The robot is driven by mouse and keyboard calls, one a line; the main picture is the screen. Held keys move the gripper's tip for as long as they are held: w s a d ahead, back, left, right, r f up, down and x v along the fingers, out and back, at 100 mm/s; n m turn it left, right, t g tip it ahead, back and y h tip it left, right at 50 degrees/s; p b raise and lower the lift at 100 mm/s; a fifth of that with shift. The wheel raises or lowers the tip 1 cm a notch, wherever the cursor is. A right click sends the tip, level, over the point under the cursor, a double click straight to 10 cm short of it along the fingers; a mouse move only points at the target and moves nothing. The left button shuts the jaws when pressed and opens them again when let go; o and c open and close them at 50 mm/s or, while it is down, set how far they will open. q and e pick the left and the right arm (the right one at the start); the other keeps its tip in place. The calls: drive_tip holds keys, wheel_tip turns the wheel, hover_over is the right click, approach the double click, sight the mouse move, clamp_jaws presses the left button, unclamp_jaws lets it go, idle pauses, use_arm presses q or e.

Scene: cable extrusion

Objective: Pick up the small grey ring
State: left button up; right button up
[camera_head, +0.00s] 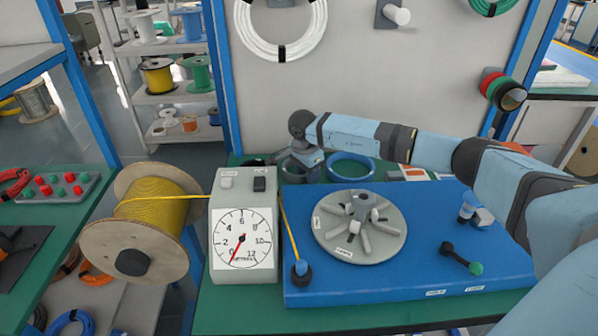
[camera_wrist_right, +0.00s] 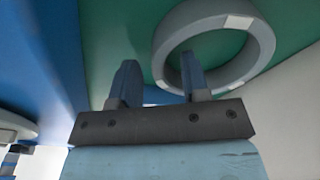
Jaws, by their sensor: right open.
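The small grey ring (camera_wrist_right: 262,45) lies on the green surface in the right wrist view, with a pale label on its band. In the head view the ring (camera_head: 294,178) sits behind the blue board, partly hidden by my right gripper (camera_head: 303,162). My right gripper (camera_wrist_right: 159,78) is open, with its two fingers apart. One finger overlaps the ring's opening in the wrist view and the other is outside it, so part of the band lies between them in the picture. I cannot tell how deep the fingertips reach. My left gripper is not in view.
A larger blue ring (camera_head: 351,166) lies right of the grey ring. A dial gauge box (camera_head: 244,268) stands to the left. The blue board (camera_head: 400,286) with a grey disc (camera_head: 335,239) is in front. A pale panel (camera_head: 400,75) rises behind.

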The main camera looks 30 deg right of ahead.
drive_tip(key=shift+f, duration=0.35)
clamp_jaws()
drive_tip(key=shift+r, duration=0.15)
